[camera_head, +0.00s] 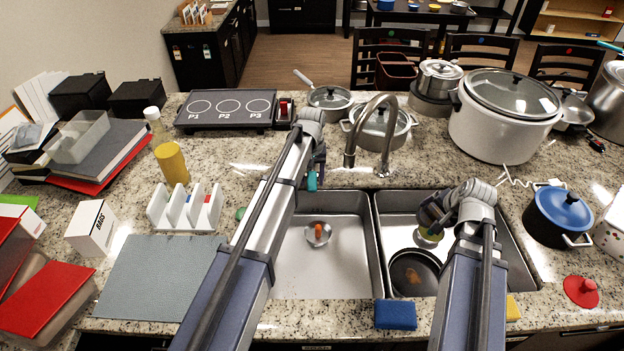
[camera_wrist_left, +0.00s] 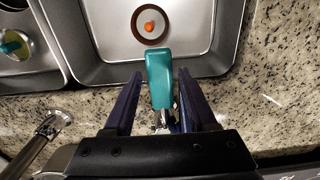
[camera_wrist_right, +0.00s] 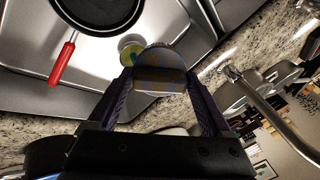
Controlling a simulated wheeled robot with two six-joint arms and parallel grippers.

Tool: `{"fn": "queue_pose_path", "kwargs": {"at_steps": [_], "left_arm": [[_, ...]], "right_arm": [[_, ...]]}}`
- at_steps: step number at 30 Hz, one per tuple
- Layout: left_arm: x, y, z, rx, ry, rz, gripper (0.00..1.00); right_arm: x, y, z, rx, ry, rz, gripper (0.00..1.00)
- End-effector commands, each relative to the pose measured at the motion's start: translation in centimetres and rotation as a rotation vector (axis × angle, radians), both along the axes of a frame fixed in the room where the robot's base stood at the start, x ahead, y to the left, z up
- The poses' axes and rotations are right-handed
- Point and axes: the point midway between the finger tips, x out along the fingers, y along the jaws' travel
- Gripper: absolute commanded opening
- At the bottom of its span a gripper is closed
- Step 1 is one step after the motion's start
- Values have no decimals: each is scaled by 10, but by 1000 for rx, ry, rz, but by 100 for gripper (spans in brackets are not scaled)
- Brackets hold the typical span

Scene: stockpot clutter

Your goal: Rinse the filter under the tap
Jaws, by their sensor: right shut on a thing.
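My right gripper (camera_head: 432,208) is over the right sink basin, shut on a round, patchy grey, blue and yellow disc, which looks like the filter (camera_wrist_right: 160,72). In the head view the gripper largely hides it. The curved metal tap (camera_head: 380,100) stands behind the sink, its spout left of my right gripper; no water shows. My left gripper (camera_head: 316,172) is at the back of the left basin, open. A teal handle on a metal stem (camera_wrist_left: 159,78) stands between its fingers, with gaps on both sides.
The left basin (camera_head: 345,265) holds an orange bit at its drain. The right basin holds a black pan (camera_head: 415,272) and a yellow-green round thing (camera_wrist_right: 132,50). A blue sponge (camera_head: 396,315) lies on the front edge. A white stockpot (camera_head: 500,130) stands behind right.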

Motion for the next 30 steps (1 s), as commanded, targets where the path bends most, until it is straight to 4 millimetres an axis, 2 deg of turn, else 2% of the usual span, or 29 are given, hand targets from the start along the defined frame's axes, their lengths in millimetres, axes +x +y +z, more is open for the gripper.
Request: {"fn": "queue_pose_path", "kwargs": {"at_steps": [2, 15, 30], "left_arm": [[0, 0, 0, 0, 0, 0, 48], [0, 0, 0, 0, 0, 0, 0], [0, 0, 0, 0, 0, 0, 0]], "right_arm": [[0, 0, 0, 0, 0, 0, 26], [0, 0, 0, 0, 0, 0, 26], [0, 0, 0, 0, 0, 0, 26]]}}
